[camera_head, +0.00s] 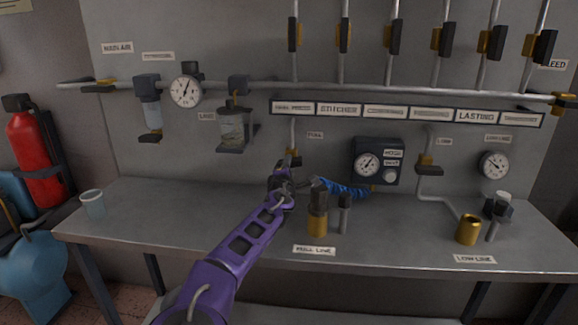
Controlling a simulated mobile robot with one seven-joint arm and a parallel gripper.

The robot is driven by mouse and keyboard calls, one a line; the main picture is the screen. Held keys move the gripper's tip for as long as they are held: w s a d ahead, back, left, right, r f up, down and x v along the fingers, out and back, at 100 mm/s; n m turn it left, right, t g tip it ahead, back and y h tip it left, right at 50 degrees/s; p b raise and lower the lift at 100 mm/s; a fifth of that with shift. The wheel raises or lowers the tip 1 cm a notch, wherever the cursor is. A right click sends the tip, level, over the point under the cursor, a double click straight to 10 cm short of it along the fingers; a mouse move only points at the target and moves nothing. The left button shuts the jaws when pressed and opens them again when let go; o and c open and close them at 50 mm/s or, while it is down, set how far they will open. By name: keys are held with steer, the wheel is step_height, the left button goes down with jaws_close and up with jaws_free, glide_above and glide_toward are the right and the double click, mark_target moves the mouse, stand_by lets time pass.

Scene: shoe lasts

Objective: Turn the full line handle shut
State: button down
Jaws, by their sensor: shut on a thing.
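The full line comes down the wall panel beside a small label that seems to read FULL (315,135). Its brass valve (294,157) shows just above my gripper, with a little dark material around it. My gripper (287,180), at the end of my purple arm, is at the lower side of this valve and is shut on its handle. The gripper hides most of the handle, so its exact angle cannot be made out.
A blue coiled hose (343,189) lies right of my gripper, behind brass and grey fittings (318,208) standing on the bench (160,210). A gauge box (378,163) and the low line valve (428,164) are further right. The bench's left half is mostly clear.

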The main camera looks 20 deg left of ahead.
steer(key=shift+m, duration=0.6)
steer(key=c, duration=0.8)
jaws_free()
steer(key=shift+o, duration=0.2)
steer(key=v, duration=1.7)
steer(key=shift+s, duration=0.25)
steer(key=shift+a, duration=0.1)
